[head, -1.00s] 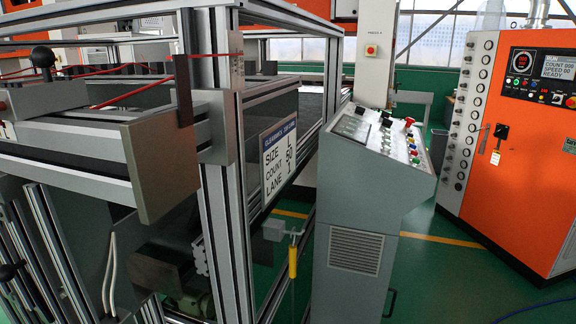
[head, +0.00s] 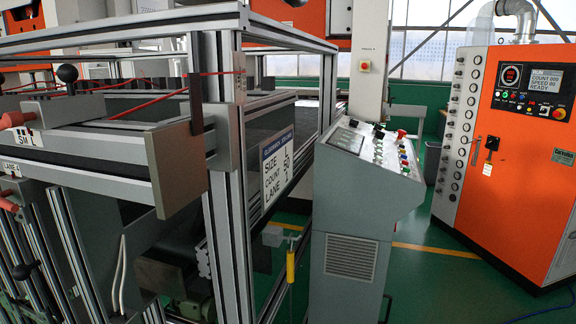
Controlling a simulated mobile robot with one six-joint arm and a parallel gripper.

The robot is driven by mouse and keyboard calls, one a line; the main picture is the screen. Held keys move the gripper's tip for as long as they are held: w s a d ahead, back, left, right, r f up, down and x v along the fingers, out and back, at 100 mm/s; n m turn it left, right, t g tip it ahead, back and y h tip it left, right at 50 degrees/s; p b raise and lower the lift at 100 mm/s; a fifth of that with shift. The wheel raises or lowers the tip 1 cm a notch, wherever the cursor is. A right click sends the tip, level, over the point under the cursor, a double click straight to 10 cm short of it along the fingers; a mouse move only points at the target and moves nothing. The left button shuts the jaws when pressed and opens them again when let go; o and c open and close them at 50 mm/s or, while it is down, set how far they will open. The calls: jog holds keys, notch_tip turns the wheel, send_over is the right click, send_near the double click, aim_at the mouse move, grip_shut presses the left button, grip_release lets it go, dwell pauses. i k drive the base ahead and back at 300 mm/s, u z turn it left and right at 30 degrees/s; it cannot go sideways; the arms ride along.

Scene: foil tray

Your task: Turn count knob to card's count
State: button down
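The job card (head: 278,165) hangs on the metal frame left of centre, seen at an angle. It lists SIZE, COUNT and LANE; its values look like L, 50 and 1, but are small now. The orange cabinet (head: 510,185) at the right has a screen (head: 546,79) that appears to read RUN, COUNT 000, SPEED 00, READY. Small buttons sit below the screen, and a black rotary switch (head: 492,143) is lower left. I cannot tell which control is the count knob. My gripper is not in view.
A grey console (head: 368,170) with coloured buttons and a red mushroom button stands between the frame and the cabinet. Red-orange handles and an S M L scale (head: 26,138) are at the left edge. Green floor (head: 430,275) is open between console and cabinet.

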aim_at(379, 134)
jog(key=u, duration=1)
jog(key=k, duration=0.15)
jog(key=z, duration=2.95)
jog(key=i, duration=1.3)
jog(key=u, duration=0.75)
